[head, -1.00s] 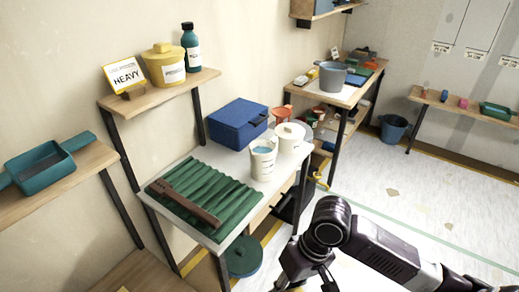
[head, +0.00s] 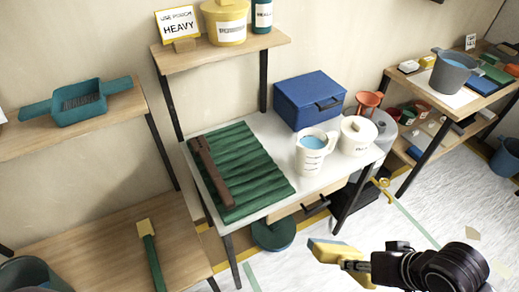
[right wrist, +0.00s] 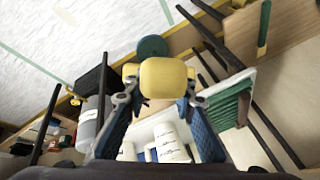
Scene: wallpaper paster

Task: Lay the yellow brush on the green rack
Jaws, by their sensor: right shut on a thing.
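The yellow brush (head: 328,252) is in my right gripper (head: 357,265), in front of the white table and to its lower right in the head view. Its yellow block also fills the middle of the right wrist view (right wrist: 163,80), between the fingers, which are shut on it. The green rack (head: 258,172) is a ribbed panel lying on the left part of the white table. A brown bar (head: 212,172) lies along its left side. The brush is well apart from the rack. My left gripper is not in view.
A shelf with a yellow jar (head: 226,22) overhangs behind. A green-handled tool (head: 151,258) lies on the lower left shelf.

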